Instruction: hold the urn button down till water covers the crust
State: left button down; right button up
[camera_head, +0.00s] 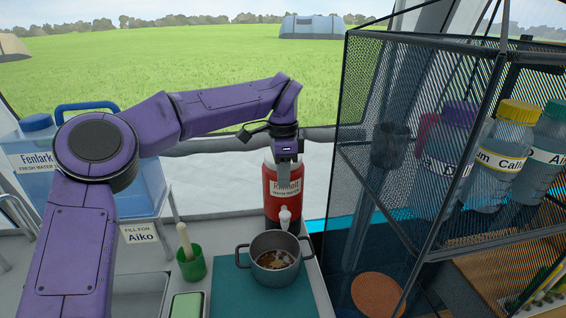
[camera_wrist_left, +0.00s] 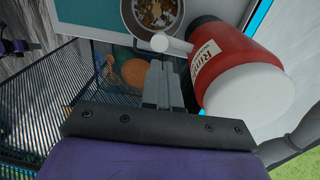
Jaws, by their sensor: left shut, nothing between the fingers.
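The red urn (camera_head: 284,188) with a white tap (camera_head: 285,217) stands at the back of the counter. The grey two-handled pot (camera_head: 258,270) sits below and in front of the tap, with a brown crust and paler patches inside. My left gripper (camera_head: 287,158) points down in front of the urn's upper part, shut and empty. In the left wrist view its closed fingers (camera_wrist_left: 163,70) lie beside the urn (camera_wrist_left: 232,65) and close to the tap (camera_wrist_left: 170,43); I cannot tell if they touch. The pot (camera_wrist_left: 154,30) shows beyond. I cannot make out the button or any water stream.
A teal mat (camera_head: 230,298) lies under the pot. A green cup (camera_head: 191,266) with a wooden-handled tool stands left of it, near a blue water container (camera_head: 150,190). A black mesh shelf (camera_head: 350,160) with jars rises close on the right.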

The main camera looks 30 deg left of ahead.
pick_arm(q)
jog(key=shift+w+a+r, duration=0.1)
jog(key=shift+w+r, duration=0.05)
jog(key=shift+r, duration=0.95)
jog(key=shift+w+r, duration=0.1)
jog(key=shift+r, duration=1)
